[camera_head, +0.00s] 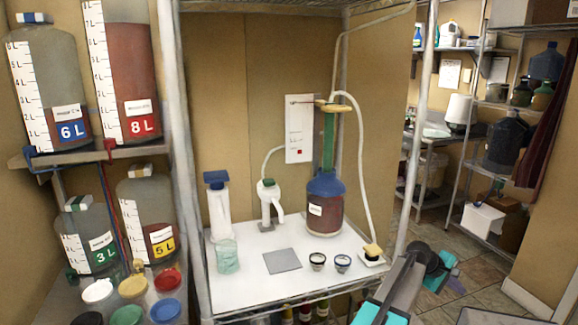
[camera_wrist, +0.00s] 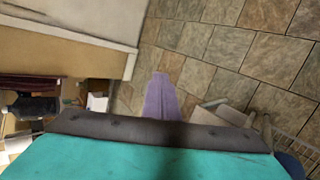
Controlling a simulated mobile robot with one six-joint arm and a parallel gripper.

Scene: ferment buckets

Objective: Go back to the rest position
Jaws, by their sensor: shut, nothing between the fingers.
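My gripper (camera_wrist: 162,80) shows in the wrist view as purple fingers, shut with nothing between them. It points over the tiled floor (camera_wrist: 225,60). My teal arm links fill the bottom of the wrist view and the lower right of the head view.
A blue-topped vessel (camera_head: 325,203) with a green column and hose stands on the bench. Two small cups (camera_head: 318,261) and a grey square (camera_head: 282,261) lie in front. Graduated bottles (camera_head: 57,85) fill the left shelves. Tiled floor (camera_head: 432,301) is open between bench and right-hand shelving.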

